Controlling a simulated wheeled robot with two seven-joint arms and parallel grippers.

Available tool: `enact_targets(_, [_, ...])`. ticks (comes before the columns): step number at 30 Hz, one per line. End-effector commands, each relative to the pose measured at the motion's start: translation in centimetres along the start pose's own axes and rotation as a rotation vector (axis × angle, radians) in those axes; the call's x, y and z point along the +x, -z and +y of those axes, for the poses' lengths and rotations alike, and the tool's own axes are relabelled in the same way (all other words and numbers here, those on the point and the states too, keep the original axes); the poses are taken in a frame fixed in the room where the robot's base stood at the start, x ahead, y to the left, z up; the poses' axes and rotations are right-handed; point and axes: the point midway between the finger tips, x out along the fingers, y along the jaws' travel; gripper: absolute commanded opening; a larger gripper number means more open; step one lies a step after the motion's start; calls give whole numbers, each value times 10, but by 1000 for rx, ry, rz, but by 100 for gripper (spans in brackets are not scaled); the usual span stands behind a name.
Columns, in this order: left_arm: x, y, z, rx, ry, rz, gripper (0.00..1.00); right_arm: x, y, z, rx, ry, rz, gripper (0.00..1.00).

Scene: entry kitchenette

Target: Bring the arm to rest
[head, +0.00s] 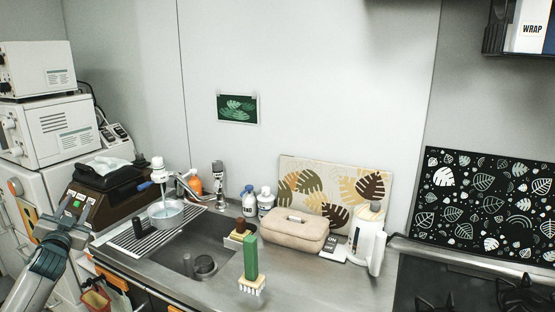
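My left arm comes in at the lower left, and its gripper (78,203) is held up at the left end of the counter, in front of the brown dispenser box. The gripper is small and seen from behind, so I cannot tell whether its fingers are open or shut. I see nothing clearly held in it. My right arm and gripper are not in view.
A green-handled brush (250,258) stands upright on the counter, near a beige case (293,230) and a white kettle (366,240). The hob (430,280) is at right.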

Motion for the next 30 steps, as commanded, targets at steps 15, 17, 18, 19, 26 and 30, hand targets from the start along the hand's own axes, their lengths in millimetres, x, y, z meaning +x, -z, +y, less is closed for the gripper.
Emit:
enact_targets(15, [-11, -27, 36, 47, -104, 10, 36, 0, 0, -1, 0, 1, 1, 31])
enact_targets(17, [-17, -44, 50, 42, -120, -15, 36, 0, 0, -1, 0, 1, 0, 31])
enact_targets(18, [-21, -57, 60, 39, -132, -34, 36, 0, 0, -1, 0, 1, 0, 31])
enact_targets(19, [-24, -67, 69, 35, -141, -49, 36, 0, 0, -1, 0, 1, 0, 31])
enact_targets(26, [-69, -158, 145, 9, -228, -190, 36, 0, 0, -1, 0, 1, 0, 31])
enact_targets(30, [-111, -219, 195, -7, -287, -288, 36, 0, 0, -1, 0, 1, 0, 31])
